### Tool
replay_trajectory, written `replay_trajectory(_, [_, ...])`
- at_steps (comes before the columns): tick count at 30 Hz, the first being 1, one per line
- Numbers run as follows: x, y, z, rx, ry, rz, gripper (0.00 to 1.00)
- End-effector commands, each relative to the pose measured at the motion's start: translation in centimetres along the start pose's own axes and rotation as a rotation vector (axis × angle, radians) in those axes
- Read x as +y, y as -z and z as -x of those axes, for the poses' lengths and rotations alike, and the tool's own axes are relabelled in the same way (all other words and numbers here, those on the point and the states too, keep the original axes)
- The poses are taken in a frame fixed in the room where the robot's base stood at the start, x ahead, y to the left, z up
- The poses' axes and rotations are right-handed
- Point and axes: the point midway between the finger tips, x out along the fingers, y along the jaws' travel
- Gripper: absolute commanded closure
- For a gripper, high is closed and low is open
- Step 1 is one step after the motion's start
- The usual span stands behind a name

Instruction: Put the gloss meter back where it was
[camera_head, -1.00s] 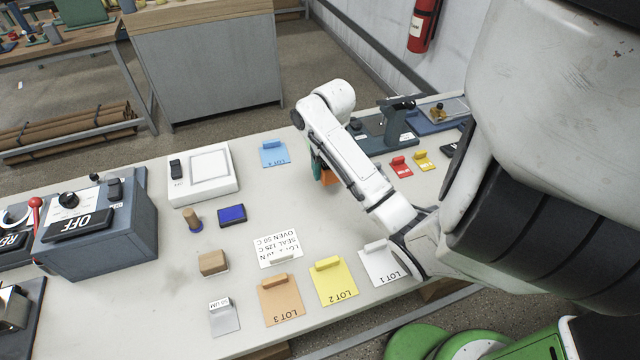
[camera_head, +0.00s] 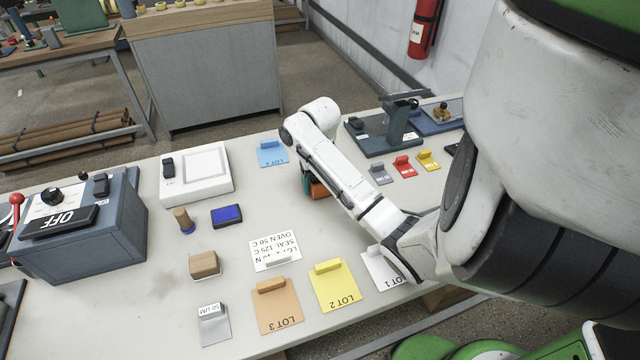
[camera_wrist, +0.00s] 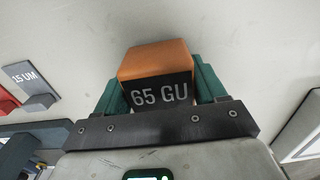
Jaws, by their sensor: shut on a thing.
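The gloss meter is an orange and black block reading "65 GU" (camera_wrist: 158,88). In the wrist view it sits between the teal fingers of my gripper (camera_wrist: 160,95), which is shut on it. In the head view the gloss meter (camera_head: 320,190) shows as a small orange patch, partly hidden by my arm. There my gripper (camera_head: 307,184) points down over the table, right of and nearer than the blue LOT 4 card (camera_head: 271,152). I cannot tell whether the meter touches the table.
Grey (camera_head: 380,175), red (camera_head: 404,166) and yellow (camera_head: 428,160) tabbed pieces lie to the right, before a dark device (camera_head: 375,142). A white scale-like box (camera_head: 197,188) stands left. LOT cards lie along the near side.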

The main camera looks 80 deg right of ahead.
Motion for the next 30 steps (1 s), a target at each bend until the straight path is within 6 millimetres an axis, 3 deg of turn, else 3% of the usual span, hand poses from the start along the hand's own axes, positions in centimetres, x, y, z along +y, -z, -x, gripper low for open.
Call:
replay_trajectory(11, [-0.01,0.03,-0.35,0.002,0.0,0.0,0.79])
replay_trajectory(12, [-0.01,0.02,-0.38,0.001,0.0,0.001,0.28])
replay_trajectory(20, [0.01,0.02,-0.36,0.001,0.0,0.0,0.04])
replay_trajectory(30, [0.0,0.05,0.26,0.002,0.001,0.001,0.04])
